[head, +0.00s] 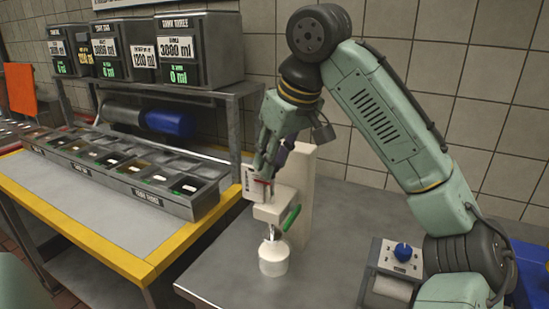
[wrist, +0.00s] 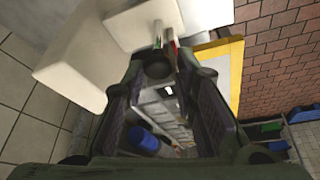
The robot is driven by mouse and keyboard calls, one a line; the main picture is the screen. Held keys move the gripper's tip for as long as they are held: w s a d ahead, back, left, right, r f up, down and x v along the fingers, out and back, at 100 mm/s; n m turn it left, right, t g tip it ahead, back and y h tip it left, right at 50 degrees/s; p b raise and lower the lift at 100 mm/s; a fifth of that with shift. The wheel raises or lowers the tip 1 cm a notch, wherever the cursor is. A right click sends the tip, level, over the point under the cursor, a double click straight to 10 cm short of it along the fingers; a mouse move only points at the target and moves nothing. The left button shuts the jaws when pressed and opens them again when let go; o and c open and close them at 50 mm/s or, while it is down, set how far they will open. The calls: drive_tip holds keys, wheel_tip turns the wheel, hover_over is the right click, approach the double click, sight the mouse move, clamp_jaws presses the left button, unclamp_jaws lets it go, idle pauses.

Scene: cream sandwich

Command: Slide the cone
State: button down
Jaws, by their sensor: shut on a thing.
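A cream-white dispenser (head: 302,190) stands on the metal counter, with a green handle (head: 291,218) on its side. A white round cup-like piece (head: 273,262) sits under its head, with a narrow grey part above it. I cannot tell clearly which piece is the cone. My gripper (head: 264,172) is at the top front of the dispenser, pointing down. In the wrist view my gripper (wrist: 157,85) is shut on a dark round knob (wrist: 157,68), close beside the white body (wrist: 145,20). The contact itself is partly hidden by the fingers.
A yellow-edged table (head: 100,245) with a topping tray (head: 120,170) stands at the left. Tank boxes (head: 180,50) sit on a shelf behind, above a blue cylinder (head: 170,123). A control box with a blue knob (head: 402,251) is at the right. The counter front (head: 330,270) is clear.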

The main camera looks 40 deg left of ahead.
drive_tip(key=shift+w, duration=0.15)
drive_tip(key=shift+r, duration=0.7)
drive_tip(key=c, duration=1.4)
unclamp_jaws()
drive_tip(key=shift+d+r, duration=0.1)
drive_tip(key=v, duration=1.1)
drive_tip(key=shift+r, duration=0.35)
drive_tip(key=shift+d, duration=0.15)
